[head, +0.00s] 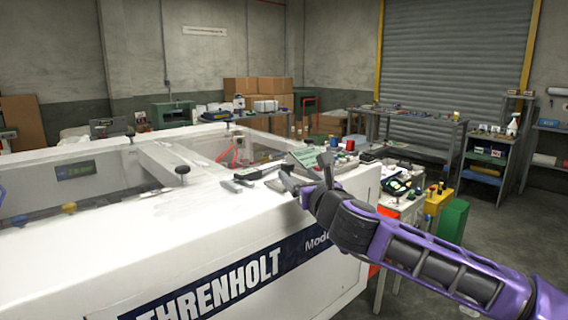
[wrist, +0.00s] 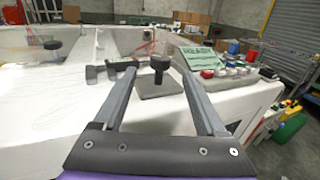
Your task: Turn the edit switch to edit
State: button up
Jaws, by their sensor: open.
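My gripper (head: 303,174) is over the right end of the white machine top, with its fingers open. In the wrist view, its two fingers (wrist: 159,73) reach forward over the top on either side of a black round-topped knob (wrist: 159,64) on a square grey plate (wrist: 157,84). This knob looks like the edit switch, but I can read no edit marking on it. The knob appears between the fingertips; I see no clear contact. In the head view, I cannot make it out clearly near my gripper.
Dark tools (head: 258,173) lie on the machine top (head: 190,222) left of my gripper. A green card (wrist: 190,55) and several small coloured pieces are just beyond it to the right.

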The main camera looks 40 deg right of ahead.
aim_at(285, 162)
jog(key=x, duration=1.1)
jog(key=shift+w+d, duration=0.1)
jog(key=shift+w, duration=0.1)
jog(key=shift+f, duration=0.1)
grip_shut()
